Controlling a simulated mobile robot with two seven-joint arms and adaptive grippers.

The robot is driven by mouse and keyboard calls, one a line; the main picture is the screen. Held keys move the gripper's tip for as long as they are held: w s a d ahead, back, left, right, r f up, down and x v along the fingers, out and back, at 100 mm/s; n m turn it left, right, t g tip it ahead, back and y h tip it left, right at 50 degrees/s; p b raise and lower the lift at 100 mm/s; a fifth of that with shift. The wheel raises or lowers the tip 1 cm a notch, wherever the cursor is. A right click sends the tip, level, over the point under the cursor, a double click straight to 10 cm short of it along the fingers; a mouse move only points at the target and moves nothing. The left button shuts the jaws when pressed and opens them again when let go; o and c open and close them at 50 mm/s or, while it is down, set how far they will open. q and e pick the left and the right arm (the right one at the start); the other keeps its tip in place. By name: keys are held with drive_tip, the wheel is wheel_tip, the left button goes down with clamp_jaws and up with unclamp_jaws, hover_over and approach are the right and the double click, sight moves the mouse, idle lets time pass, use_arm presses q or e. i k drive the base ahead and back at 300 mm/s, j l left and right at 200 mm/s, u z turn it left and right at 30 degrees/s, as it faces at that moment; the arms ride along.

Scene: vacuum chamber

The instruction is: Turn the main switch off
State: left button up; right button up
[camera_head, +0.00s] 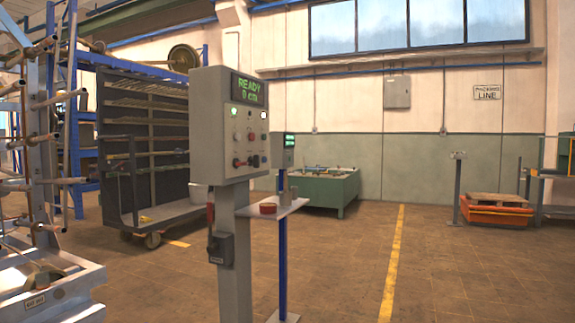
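A grey control cabinet (229,122) stands on a grey post (234,285) left of centre, facing right. Its screen (249,90) reads "READY" with a second green line below. Under it are lit indicators, several small knobs and buttons, and a red knob (237,162) at the lower left of the panel. A dark grey switch box (220,248) with a black handle is mounted low on the post. No label naming the main switch is legible, and the handle's exact position is too small to tell. Neither of my grippers is in view.
A small shelf (285,208) with a red bowl (268,208) juts out right of the post. A metal rack machine (50,285) fills the left edge, with a wheeled rack (125,190) behind it. A green bench (325,190) stands behind. The floor at centre right is clear.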

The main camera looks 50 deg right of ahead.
sight(236, 163)
drive_tip(key=z, duration=1.4)
drive_tip(key=i+l, duration=0.2)
drive_tip(key=l, duration=0.2)
drive_tip(key=i+l+z, duration=0.15)
drive_tip(key=l, duration=0.25)
drive_tip(key=i+l, duration=0.3)
drive_tip(key=l+z, duration=0.05)
drive_tip(key=l, duration=0.05)
